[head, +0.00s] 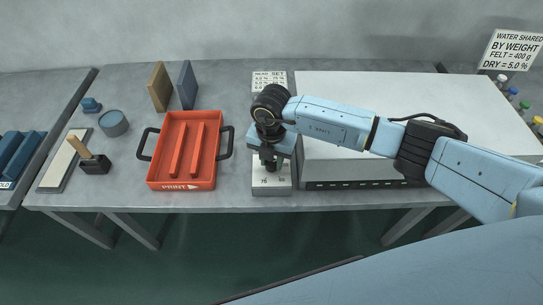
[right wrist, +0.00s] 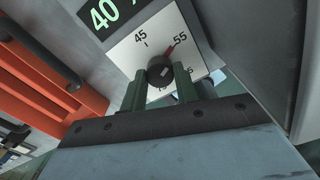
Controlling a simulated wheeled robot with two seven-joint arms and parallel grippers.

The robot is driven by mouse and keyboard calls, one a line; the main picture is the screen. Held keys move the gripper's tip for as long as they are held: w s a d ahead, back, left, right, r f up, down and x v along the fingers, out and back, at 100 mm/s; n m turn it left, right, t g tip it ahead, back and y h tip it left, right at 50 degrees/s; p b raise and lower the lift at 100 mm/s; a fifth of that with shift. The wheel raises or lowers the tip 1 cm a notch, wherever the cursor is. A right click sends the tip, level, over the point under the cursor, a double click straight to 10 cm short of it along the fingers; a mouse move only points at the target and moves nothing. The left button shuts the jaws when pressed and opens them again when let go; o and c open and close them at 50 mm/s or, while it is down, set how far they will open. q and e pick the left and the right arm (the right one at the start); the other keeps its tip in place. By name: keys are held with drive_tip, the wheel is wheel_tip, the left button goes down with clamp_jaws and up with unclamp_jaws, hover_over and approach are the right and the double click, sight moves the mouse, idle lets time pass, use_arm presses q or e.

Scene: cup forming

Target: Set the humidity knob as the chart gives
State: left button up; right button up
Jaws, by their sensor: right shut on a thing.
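The dark round humidity knob (right wrist: 159,71) is on a white dial plate (right wrist: 190,40) in the right wrist view. Its red pointer points up and right, close to the mark 55; a mark 45 shows to the left, and lower marks are partly hidden by the fingers. A dark display (right wrist: 105,15) above the dial reads 40 with a cut-off sign. My right gripper (right wrist: 160,88) is shut on the knob, a finger on each side. In the head view my right gripper (head: 269,165) covers the knob. The chart (head: 270,80), headed READ SET, stands behind; its rows are too small to read surely. My left gripper is out of view.
A red tray (head: 183,182) with black handles stands left of the knob's panel (head: 271,189). A large white-topped machine (head: 420,90) stands to the right. A sign (head: 512,50) at far right gives FELT = 400 g, DRY = 5.0 %.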

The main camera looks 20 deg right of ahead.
sight(271, 163)
drive_tip(key=shift+w+m, duration=0.1)
drive_tip(key=shift+m, duration=0.4)
drive_tip(key=o, duration=1)
wheel_tip(271, 163, up, 13)
drive_tip(key=shift+r, duration=0.2)
idle(0.3)
